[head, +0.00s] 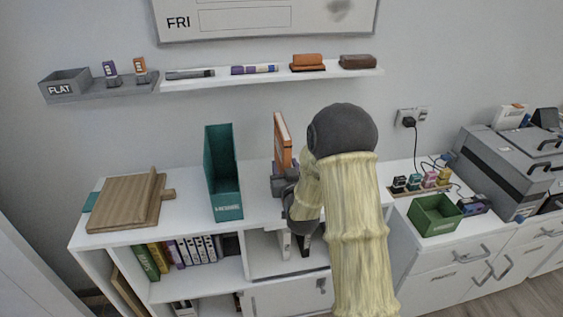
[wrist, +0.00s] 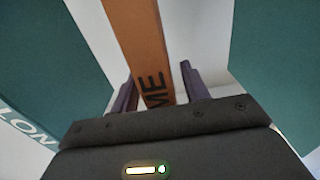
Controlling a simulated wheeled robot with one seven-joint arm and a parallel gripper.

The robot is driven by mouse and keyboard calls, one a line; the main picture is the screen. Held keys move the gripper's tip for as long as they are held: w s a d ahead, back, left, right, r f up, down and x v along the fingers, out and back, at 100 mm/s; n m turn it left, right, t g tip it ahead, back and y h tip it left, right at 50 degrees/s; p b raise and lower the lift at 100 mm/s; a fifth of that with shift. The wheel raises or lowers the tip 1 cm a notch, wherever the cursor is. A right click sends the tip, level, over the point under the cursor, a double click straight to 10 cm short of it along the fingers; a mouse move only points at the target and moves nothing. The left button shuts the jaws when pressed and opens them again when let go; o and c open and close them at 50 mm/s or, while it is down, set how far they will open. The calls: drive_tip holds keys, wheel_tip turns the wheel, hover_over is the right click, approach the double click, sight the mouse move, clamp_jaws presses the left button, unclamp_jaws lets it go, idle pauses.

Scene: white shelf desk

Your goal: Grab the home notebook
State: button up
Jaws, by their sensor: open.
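The orange home notebook (head: 283,140) stands upright on the white desk, partly hidden behind my arm in the head view. In the wrist view, its orange spine (wrist: 135,45) with the dark letters "ME" shows between the two dark fingers of my gripper (wrist: 157,75). The fingers are apart, one on each side of the spine, with a visible gap at least on the right. I cannot tell how deep the notebook sits between them. In the head view, my arm hides much of the gripper.
A teal holder (head: 223,175) stands left of the notebook; teal surfaces flank it closely in the wrist view, the right one (wrist: 275,60) included. Wooden boards (head: 125,202) lie far left. A wall shelf (head: 220,81) hangs above. A green bin (head: 434,215) is at right.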

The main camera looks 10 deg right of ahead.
drive_tip(key=shift+d, duration=0.15)
drive_tip(key=shift+c, duration=0.3)
clamp_jaws()
drive_tip(key=shift+w+r, duration=0.1)
drive_tip(key=shift+a, duration=0.2)
